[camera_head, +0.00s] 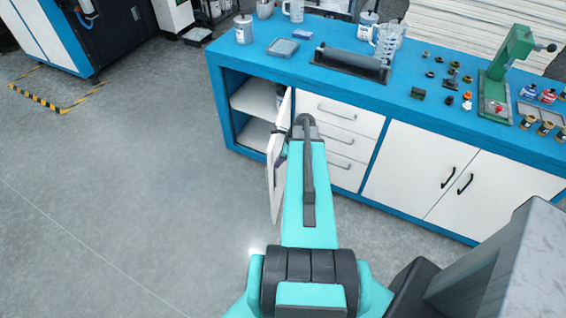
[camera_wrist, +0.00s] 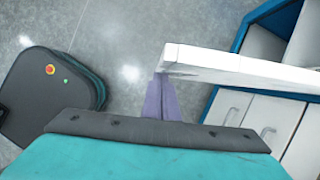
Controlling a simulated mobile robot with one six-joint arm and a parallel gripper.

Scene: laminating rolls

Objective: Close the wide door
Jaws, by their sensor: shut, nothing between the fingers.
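The wide door (camera_head: 273,190) is a white panel. It stands open at the left end of the blue workbench, swung out from a shelved compartment (camera_head: 255,98). My arm covers part of it in the head view. In the wrist view the door (camera_wrist: 235,62) shows edge-on, running from the centre to the right. My gripper (camera_wrist: 160,80) has purple fingers, shut and empty, with the tips beside the door's free end. I cannot tell whether they touch it. In the head view my gripper is mostly hidden by my arm.
White drawers (camera_head: 343,130) sit right of the open compartment, then two closed doors (camera_head: 420,165) with dark handles. The blue benchtop (camera_head: 420,98) carries a roller, jugs, jars and a green press (camera_head: 505,75). The grey floor (camera_head: 120,170) left of the door is clear.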

